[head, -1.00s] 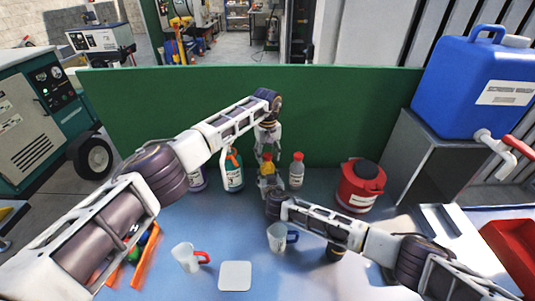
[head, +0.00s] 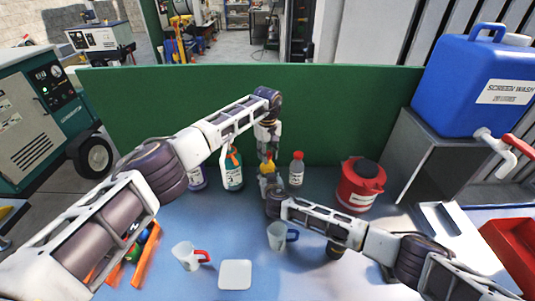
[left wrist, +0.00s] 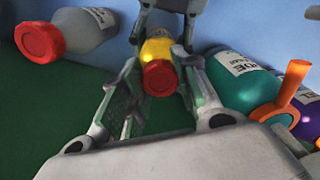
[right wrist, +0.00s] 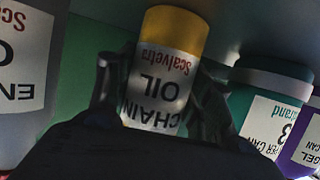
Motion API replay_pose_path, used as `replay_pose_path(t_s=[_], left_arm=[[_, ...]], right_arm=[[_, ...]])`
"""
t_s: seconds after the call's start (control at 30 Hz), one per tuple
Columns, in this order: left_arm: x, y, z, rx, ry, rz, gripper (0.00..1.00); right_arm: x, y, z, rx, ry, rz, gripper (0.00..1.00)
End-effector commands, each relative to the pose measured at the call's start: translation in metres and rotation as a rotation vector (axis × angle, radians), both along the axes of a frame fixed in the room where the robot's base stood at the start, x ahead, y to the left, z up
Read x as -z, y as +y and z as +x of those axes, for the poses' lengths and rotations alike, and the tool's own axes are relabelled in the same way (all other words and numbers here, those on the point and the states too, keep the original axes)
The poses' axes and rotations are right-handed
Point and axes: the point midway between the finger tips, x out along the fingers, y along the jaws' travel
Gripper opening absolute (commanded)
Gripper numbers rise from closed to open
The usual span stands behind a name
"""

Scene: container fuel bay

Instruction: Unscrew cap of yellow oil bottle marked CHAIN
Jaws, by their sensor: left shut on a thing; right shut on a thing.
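The yellow oil bottle (head: 267,168) stands near the green back panel, mostly hidden by my grippers. In the right wrist view its label (right wrist: 158,92) reads CHAIN OIL upside down; its cap is hidden there. The red cap (left wrist: 160,78) faces the camera in the left wrist view. My left gripper (head: 267,154) comes down from above, its fingers shut on the cap from both sides. My right gripper (head: 268,182) comes from the front and is shut on the bottle's body; its fingers also show in the right wrist view (right wrist: 155,112).
A clear red-capped bottle (head: 297,172) stands close on the right, a teal bottle (head: 232,172) and a purple bottle (head: 197,178) on the left. A red container (head: 358,188) is farther right. Two mugs (head: 186,256) (head: 277,237) and a white coaster (head: 235,274) are in front.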

Motion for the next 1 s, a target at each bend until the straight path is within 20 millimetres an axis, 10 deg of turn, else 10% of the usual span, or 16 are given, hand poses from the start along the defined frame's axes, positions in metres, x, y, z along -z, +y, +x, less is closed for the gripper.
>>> replay_pose_path(t_s=[1.0], left_arm=[[-0.0004,0.0012,0.0008,-0.814,-0.001,0.0,0.02]], right_arm=[[0.0013,-0.0004,-0.0006,0.001,0.002,0.0,0.0]])
